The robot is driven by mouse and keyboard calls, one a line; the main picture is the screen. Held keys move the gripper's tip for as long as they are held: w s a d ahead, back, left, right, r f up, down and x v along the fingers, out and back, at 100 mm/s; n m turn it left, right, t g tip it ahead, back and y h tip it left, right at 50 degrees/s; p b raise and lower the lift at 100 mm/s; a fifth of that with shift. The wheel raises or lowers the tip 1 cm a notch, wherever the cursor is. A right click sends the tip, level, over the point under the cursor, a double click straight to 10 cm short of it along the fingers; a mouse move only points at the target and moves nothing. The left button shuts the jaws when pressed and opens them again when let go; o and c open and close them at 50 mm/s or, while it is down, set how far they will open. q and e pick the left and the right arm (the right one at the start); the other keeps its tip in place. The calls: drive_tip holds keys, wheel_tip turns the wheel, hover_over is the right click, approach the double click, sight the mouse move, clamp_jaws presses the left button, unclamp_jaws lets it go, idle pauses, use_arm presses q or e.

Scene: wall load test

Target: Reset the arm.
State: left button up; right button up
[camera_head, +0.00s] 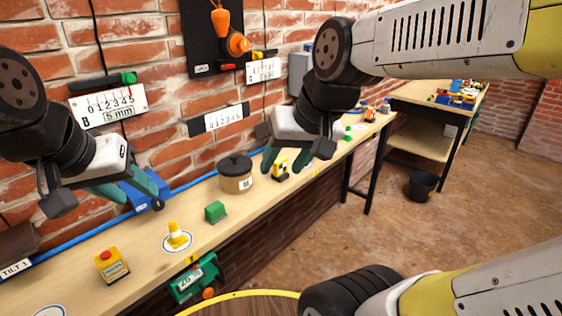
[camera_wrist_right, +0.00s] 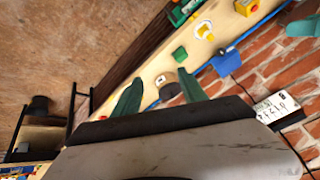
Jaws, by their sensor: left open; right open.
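My left gripper (camera_head: 143,198) is in the head view at the left, above the bench and in front of a blue box (camera_head: 133,194). Its green fingers are apart with nothing between them. My right gripper (camera_head: 282,168) is near the middle of the head view, pointing down over the bench by a small yellow and black toy (camera_head: 280,171). Its fingers are apart and look empty. In the right wrist view its two green fingers (camera_wrist_right: 160,82) are spread, with the bench behind. A finger of my left gripper (camera_wrist_right: 303,26) shows at that view's upper right.
The wooden bench (camera_head: 140,249) runs along a brick wall. A black bucket (camera_head: 422,186) stands on open floor.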

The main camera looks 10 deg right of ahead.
drive_tip(key=shift+s+d+f+t, duration=0.1)
drive_tip(key=shift+s+d+t, duration=0.05)
drive_tip(key=shift+s+d, duration=0.35)
drive_tip(key=shift+s+d+t, duration=0.15)
drive_tip(key=shift+s+d, duration=0.1)
drive_tip(key=shift+s, duration=0.3)
idle(0.4)
